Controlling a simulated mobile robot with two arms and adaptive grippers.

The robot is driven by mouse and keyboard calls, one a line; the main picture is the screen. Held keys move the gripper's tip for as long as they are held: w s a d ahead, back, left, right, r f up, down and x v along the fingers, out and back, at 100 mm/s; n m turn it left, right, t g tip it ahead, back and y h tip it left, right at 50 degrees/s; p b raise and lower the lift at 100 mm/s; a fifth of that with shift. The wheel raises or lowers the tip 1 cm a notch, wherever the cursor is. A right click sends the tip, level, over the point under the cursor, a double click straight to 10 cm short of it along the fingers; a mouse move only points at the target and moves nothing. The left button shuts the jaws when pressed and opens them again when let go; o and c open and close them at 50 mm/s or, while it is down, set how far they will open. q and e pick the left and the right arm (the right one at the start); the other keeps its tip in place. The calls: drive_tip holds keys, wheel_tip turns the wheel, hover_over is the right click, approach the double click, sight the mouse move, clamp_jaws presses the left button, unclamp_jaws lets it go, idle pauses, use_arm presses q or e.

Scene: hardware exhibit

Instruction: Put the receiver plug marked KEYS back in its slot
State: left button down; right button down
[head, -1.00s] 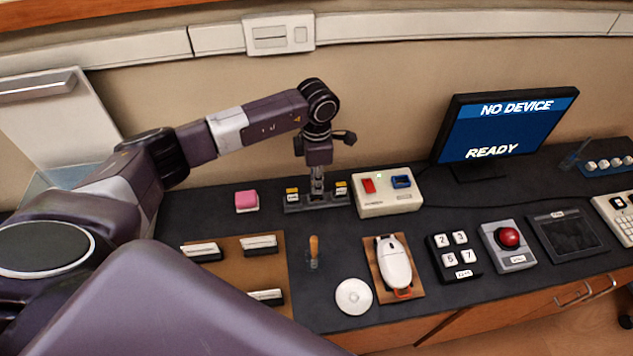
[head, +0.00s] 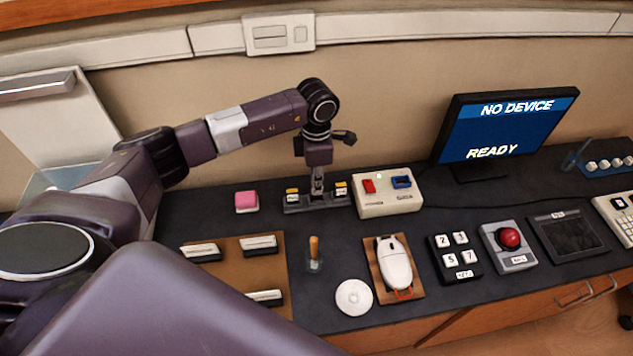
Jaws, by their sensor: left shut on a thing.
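My left gripper (head: 317,184) points straight down at the middle of a low dark rack (head: 328,207) at the back of the counter. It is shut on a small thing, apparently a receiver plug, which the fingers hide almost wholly. One yellow-topped plug (head: 292,193) stands in the rack to the left of my fingers, another yellow-topped plug (head: 341,188) to the right. Their labels are too small to read, so I cannot tell which plug is marked KEYS. Whether the held thing is seated or just above the rack, I cannot tell. My right gripper is out of view.
A white box (head: 388,207) with a red and a blue part stands close right of the rack. A pink block (head: 246,201) is at left. A monitor (head: 507,125) reads NO DEVICE, READY. In front are a wooden-handled tool (head: 314,250), a mouse (head: 397,264) and a keypad (head: 454,256).

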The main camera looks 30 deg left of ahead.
use_arm(q)
drive_tip(key=shift+f+b, duration=0.9)
drive_tip(key=shift+f, duration=0.1)
idle(0.3)
drive_tip(key=c, duration=1.9)
unclamp_jaws()
drive_tip(key=shift+o, duration=0.3)
drive_tip(key=o, duration=0.4)
drive_tip(key=shift+o, duration=0.2)
drive_tip(key=shift+r, duration=0.15)
